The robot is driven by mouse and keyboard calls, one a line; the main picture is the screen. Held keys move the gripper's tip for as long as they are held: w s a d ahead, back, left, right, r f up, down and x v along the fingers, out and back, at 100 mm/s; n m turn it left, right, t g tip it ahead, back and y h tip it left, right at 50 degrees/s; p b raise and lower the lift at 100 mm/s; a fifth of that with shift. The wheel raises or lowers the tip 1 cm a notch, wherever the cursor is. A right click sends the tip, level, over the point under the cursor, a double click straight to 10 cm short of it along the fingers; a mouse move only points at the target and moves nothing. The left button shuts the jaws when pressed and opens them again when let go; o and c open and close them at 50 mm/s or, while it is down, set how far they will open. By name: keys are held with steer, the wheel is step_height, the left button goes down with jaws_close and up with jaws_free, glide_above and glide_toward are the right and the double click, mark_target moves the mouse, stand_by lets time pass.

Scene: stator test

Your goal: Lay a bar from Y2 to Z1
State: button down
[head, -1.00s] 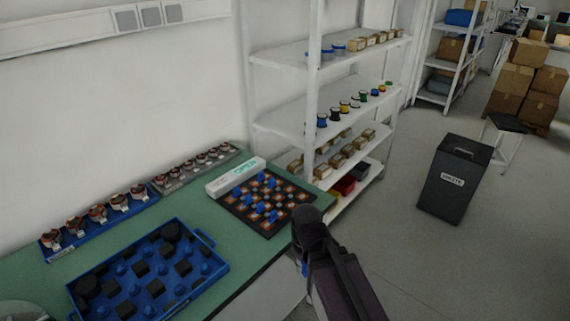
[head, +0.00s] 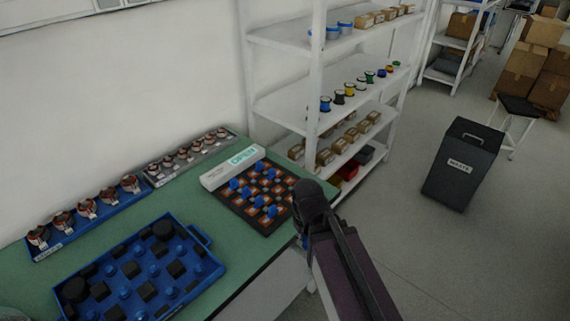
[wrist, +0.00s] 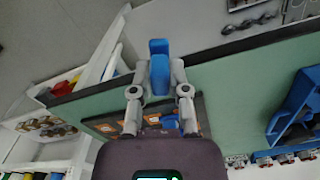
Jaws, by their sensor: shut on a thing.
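My gripper (wrist: 161,78) is shut on a blue bar (wrist: 159,62), which stands out beyond the fingertips in the wrist view. In the head view my arm hides most of the gripper, at the right corner of the dark board (head: 231,209). The board has orange-brown squares and several blue bars on it, and lies on the green bench. It also shows in the wrist view (wrist: 103,127), partly hidden behind the gripper. The held bar looks apart from the board, near the bench's edge. The labels Y2 and Z1 are not readable.
A white box marked OPEN (head: 232,167) lies along the board's back edge. A blue tray (head: 203,283) with black and blue parts is at the front left. Racks of copper-coloured parts (head: 88,208) line the wall. Shelving (head: 290,108) stands behind; a waste bin (head: 461,168) is on the floor.

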mark_target(284, 185)
steer(key=w+a+r+m+p, duration=0.1)
steer(key=w+m, duration=0.3)
steer(key=w, duration=0.5)
steer(key=w+a+r+m+p, duration=0.1)
steer(key=w+a+m, duration=0.3)
steer(key=w, duration=0.5)
steer(key=w+a+r+m+p, duration=0.1)
steer(key=w+a+m, duration=0.1)
steer(key=w+m, duration=0.4)
steer(key=w, duration=0.4)
steer(key=shift+a+r, duration=0.15)
steer(key=shift+a, duration=0.15)
steer(key=shift+f+b, duration=2.5)
steer(key=shift+f, duration=0.2)
steer(key=shift+f+b, duration=0.7)
steer(key=c, duration=0.5)
jaws_free()
steer(key=shift+c, duration=0.2)
